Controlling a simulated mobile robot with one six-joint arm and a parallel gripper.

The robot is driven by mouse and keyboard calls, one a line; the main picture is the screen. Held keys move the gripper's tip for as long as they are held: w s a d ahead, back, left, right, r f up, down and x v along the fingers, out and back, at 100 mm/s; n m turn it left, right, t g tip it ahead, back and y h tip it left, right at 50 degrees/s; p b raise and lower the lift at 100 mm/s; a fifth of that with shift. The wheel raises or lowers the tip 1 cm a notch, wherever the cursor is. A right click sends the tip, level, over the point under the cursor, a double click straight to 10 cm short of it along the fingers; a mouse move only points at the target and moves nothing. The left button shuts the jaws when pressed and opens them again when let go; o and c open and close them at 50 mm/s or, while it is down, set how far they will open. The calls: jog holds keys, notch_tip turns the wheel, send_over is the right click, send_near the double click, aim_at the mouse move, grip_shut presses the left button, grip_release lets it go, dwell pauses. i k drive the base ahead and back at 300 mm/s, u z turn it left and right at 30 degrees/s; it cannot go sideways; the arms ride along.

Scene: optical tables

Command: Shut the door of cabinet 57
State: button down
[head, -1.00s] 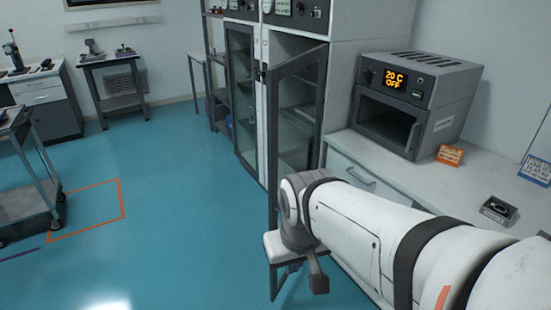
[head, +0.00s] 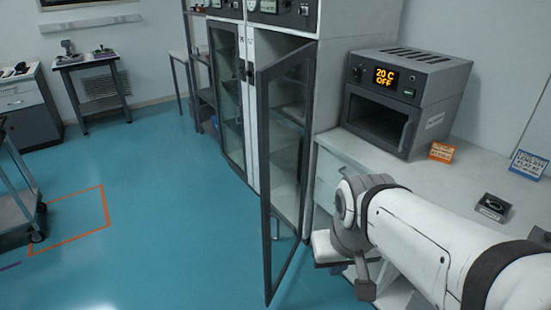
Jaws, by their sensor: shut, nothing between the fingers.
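A tall cabinet (head: 282,46) stands at the middle of the head view; no number on it can be read. Its glass door (head: 264,190), with a dark grey frame, stands wide open and juts toward me over the floor. Shelves inside show through the gap and the glass. The white end of my gripper (head: 328,250) is low, just right of the door's free edge, partly hidden by my wrist. It is shut and empty; its fingertips are hard to make out. I cannot tell whether it touches the door.
A neighbouring glass cabinet door (head: 232,100) on the left is shut. To the right, a white counter (head: 455,190) bears an oven (head: 405,105) reading 20 C OFF, small signs and a small dark device (head: 493,206). Blue floor (head: 150,210) left of the open door is clear; a cart (head: 18,190) stands far left.

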aim_at(267, 74)
jog(key=i, duration=0.95)
jog(key=u, duration=0.1)
jog(key=k, duration=1.25)
jog(key=z, duration=0.15)
jog(key=i, duration=1)
jog(key=z, duration=0.1)
